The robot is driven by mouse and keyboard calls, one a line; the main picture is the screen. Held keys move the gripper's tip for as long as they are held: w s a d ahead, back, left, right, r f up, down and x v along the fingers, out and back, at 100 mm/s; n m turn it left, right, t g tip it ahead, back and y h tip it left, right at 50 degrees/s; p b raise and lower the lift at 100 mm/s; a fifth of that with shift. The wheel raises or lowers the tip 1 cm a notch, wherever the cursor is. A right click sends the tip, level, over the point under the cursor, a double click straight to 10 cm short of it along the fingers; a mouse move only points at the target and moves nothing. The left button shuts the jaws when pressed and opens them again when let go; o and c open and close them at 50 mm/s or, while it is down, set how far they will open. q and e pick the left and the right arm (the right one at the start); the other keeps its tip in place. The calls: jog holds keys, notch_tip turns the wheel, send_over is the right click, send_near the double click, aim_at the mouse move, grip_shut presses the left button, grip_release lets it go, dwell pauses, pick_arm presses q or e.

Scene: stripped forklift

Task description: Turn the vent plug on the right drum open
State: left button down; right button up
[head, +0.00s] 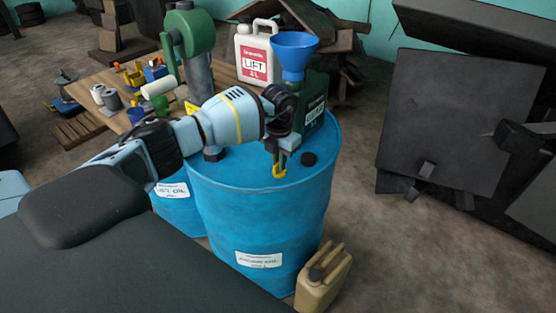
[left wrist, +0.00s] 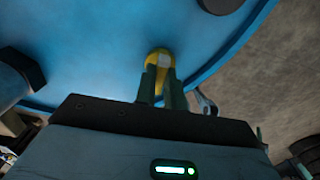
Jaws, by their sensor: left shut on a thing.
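The right drum (head: 262,215) is blue and upright, with a white label on its side. The yellow vent plug (head: 279,172) is on its top near the front rim. It also shows in the left wrist view (left wrist: 160,57) between the green fingers. My left gripper (head: 281,159) reaches down from above and is shut on the vent plug. The fingers hide part of the plug, so I cannot tell how far it is turned. My right gripper is in neither view.
A black cap (head: 308,159) sits on the drum top right of the plug. A dark green can (head: 315,112) and a blue funnel (head: 293,52) are just behind my gripper. A tan jerrycan (head: 323,279) stands at the drum's foot.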

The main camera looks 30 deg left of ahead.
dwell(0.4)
pick_arm(q)
jog(key=c, duration=1.5)
grip_release()
jog(key=shift+r, duration=0.1)
notch_tip(320, 180, up, 8)
jog(key=shift+f, duration=0.2)
